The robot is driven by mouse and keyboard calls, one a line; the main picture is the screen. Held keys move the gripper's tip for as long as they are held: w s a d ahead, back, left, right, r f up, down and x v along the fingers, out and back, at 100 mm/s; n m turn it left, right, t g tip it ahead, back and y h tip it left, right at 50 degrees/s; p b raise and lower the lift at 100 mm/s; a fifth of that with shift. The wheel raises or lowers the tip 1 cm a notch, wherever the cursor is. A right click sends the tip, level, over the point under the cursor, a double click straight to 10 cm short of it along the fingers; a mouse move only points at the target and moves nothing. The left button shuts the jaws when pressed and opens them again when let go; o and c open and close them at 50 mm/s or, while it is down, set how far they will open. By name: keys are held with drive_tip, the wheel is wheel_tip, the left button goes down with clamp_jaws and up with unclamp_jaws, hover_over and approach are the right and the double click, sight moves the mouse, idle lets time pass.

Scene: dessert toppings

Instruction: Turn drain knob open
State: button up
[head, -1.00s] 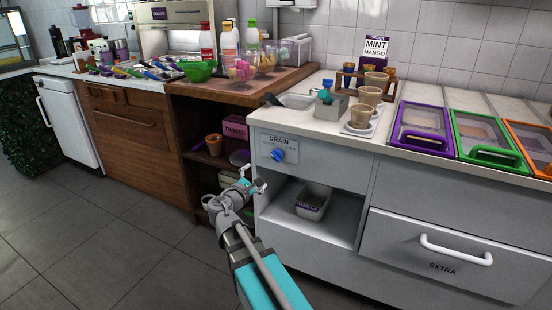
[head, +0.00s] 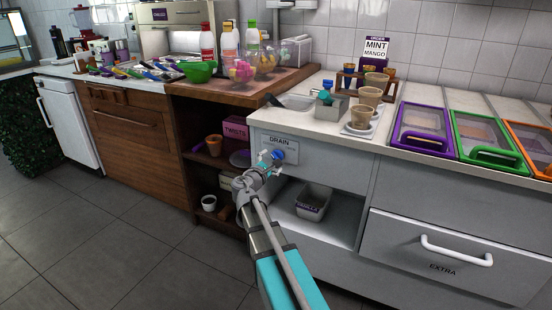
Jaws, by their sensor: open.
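The blue drain knob (head: 278,155) sits on a light plate under the word DRAIN, on the front of the white counter below the small sink (head: 296,102). My gripper (head: 271,162) is open, with its fingertips right at the knob in the head view. The fingers and wrist partly cover the knob's lower left side. I cannot tell whether the fingers touch the knob or which way it is turned.
Below the knob is an open shelf with a grey bin (head: 313,201). To the right is the EXTRA drawer with a white handle (head: 455,250). Lidded toppings bins, cups and a grey caddy (head: 332,107) stand on the counter. The floor at left is clear.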

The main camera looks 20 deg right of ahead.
sight(277, 157)
drive_tip(key=shift+x, duration=1.45)
drive_tip(key=c, duration=1.2)
drive_tip(key=shift+o, duration=0.2)
